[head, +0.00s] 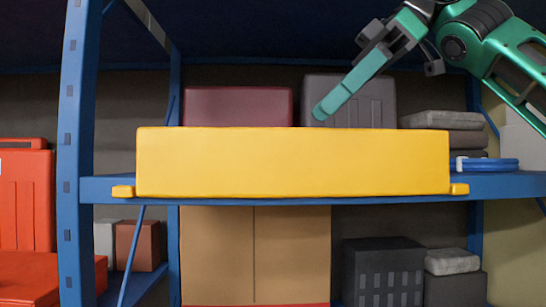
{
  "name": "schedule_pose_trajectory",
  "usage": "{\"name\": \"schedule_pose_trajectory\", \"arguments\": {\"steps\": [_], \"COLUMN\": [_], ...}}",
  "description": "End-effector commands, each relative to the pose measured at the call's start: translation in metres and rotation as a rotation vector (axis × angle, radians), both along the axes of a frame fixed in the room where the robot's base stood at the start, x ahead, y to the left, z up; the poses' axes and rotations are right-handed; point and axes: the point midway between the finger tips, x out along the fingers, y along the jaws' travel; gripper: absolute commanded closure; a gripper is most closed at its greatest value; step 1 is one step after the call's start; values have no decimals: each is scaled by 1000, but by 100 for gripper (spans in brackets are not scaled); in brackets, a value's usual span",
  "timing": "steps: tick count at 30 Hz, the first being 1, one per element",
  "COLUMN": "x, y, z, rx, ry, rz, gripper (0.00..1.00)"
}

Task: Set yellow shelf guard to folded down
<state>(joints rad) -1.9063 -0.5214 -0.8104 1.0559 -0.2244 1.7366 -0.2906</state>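The yellow shelf guard (292,162) is a long flat panel standing upright along the front edge of the blue shelf (330,201). Small yellow end pieces show at its lower left and lower right corners. My gripper (319,112) reaches in from the upper right. Its green fingertip end points down and left, just above the guard's top edge in the picture, near the middle. Whether it touches the guard cannot be told. The fingers are seen side-on and overlap, so their opening is unclear.
Behind the guard are a maroon box (238,106), a grey case (361,98), stacked grey blocks (440,120) and a blue coil (487,165). A blue post (77,150) stands left. Below are a cardboard box (255,255) and a dark crate (382,272). Red cases (26,200) stand far left.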

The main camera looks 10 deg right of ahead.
Motion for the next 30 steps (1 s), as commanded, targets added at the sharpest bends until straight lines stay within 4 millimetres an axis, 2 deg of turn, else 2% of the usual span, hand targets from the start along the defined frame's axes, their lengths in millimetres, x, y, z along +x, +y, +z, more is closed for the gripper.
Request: {"name": "schedule_pose_trajectory", "arguments": {"steps": [8,21,30], "x": [0,0,0], "y": [18,74,87], "z": [-12,-64,-76], "rx": [-2,-3,0], "ry": [1,0,-1], "rz": [12,21,21], "gripper": [69,69,69]}}
